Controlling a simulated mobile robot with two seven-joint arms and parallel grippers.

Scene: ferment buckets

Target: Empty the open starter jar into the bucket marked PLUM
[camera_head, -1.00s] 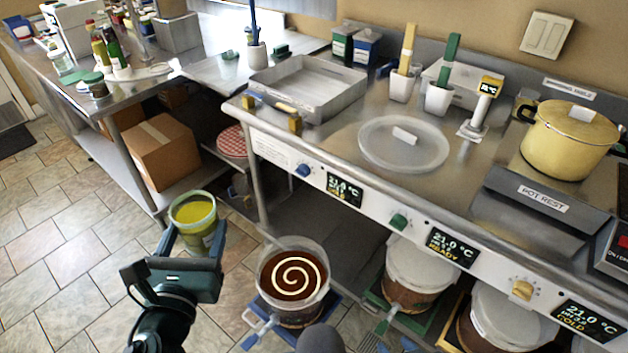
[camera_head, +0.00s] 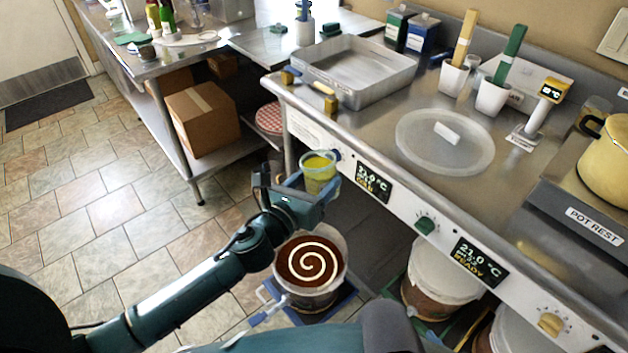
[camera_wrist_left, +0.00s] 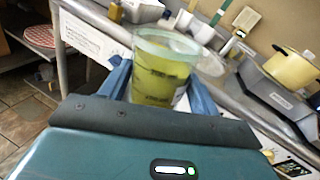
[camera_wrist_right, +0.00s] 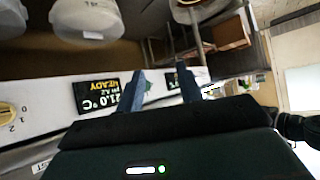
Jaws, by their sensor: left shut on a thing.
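The starter jar (camera_head: 319,175) is clear, open at the top and holds yellow-green contents. My left gripper (camera_head: 312,190) is shut around it and holds it upright in the air. The jar also shows between the fingers in the left wrist view (camera_wrist_left: 163,75). An open bucket (camera_head: 310,270) with dark brown contents and a cream spiral stands low in front of the bench, just below the jar in the head view. No PLUM marking is readable on it. My right gripper (camera_wrist_right: 163,88) shows in the right wrist view with fingers apart and nothing between them.
The bench front with its knobs and displays (camera_head: 373,184) is close to the jar's right. A translucent lid (camera_head: 445,141) lies on the bench near a metal tray (camera_head: 352,72). A lidded bucket (camera_head: 435,275) stands under the bench. Open tiled floor (camera_head: 110,215) lies left.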

